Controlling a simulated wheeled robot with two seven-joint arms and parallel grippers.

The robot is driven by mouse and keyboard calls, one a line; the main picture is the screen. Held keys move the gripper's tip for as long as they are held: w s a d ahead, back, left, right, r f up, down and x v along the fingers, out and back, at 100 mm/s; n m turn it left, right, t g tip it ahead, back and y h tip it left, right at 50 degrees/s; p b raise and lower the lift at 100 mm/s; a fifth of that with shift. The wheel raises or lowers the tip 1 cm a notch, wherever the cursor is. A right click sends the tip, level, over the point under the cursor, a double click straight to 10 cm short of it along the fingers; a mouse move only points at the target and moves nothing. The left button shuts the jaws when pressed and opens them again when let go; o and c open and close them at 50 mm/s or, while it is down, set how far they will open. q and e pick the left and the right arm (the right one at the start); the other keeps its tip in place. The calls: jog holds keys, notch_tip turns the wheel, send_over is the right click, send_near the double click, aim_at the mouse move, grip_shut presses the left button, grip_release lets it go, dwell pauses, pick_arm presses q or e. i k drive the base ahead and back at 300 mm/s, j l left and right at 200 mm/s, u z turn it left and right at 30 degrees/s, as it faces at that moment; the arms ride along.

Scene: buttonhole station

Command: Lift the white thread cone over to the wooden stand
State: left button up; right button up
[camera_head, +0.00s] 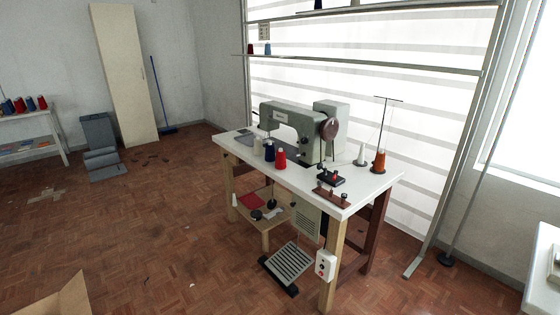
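A white thread cone (360,155) stands upright on the right part of the white sewing table (345,206), left of an orange cone (379,161). I cannot tell which white cone is meant. Neither gripper is in view.
A grey-green sewing machine (290,118) fills the table's back. A thread pole (382,125) rises at right. A pedal (288,264) and a white switch box (326,265) are at the front. The floor to the left is mostly clear; a cardboard box (62,300) is at lower left.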

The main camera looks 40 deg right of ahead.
aim_at(360, 159)
jog(key=z, duration=1.9)
